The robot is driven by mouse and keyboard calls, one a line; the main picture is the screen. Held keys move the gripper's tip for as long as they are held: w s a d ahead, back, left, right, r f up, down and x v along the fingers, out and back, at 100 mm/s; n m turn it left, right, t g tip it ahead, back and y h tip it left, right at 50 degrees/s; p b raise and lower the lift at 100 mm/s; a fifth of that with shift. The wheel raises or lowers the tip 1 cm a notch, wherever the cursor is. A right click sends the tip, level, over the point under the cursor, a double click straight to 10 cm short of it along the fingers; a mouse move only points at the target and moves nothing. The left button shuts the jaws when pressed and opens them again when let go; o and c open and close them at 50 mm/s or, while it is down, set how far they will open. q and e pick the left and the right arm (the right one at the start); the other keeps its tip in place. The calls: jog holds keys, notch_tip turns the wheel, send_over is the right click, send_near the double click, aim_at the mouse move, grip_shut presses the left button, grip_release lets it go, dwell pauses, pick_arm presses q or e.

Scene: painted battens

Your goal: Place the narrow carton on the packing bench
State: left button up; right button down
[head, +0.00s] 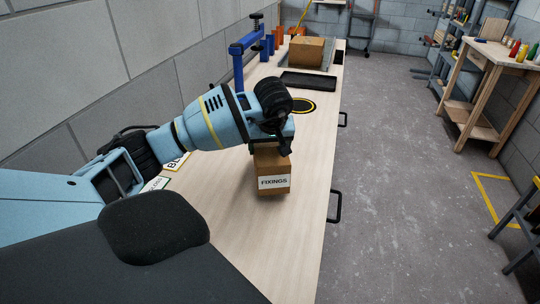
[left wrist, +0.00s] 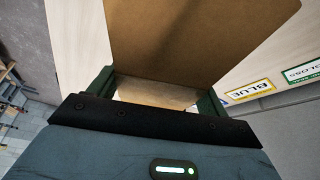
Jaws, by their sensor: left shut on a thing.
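The narrow carton (head: 273,172), brown with a white FIXINGS label, is upright over the pale wooden packing bench (head: 235,222). My left gripper (head: 271,143) points down and is shut on the carton's top part. In the left wrist view, the carton (left wrist: 195,40) fills the space beyond the fingers of my left gripper (left wrist: 155,97). I cannot tell for sure whether the carton's base touches the bench. My right gripper is not in view.
Farther along the bench are a yellow-ringed black disc (head: 302,105), a black tray (head: 308,81), a larger carton (head: 306,51) and a blue clamp stand (head: 240,60). Label cards (head: 175,162) lie by the wall. Bare bench top surrounds the carton at the front.

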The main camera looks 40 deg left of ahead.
pick_arm(q)
jog(key=shift+w+f, duration=0.15)
jog(key=shift+f, duration=0.7)
jog(key=shift+w+f, duration=0.1)
jog(key=shift+f, duration=0.7)
jog(key=shift+f, duration=0.15)
jog(key=o, duration=1.4)
jog(key=shift+o, duration=0.2)
jog(key=shift+r, duration=0.25)
jog(key=p+v, duration=0.1)
jog(key=v, duration=1)
jog(key=shift+d+f, duration=0.1)
jog(key=shift+s+d+r, duration=0.15)
jog(key=shift+s+r, duration=0.05)
jog(key=shift+r, duration=0.15)
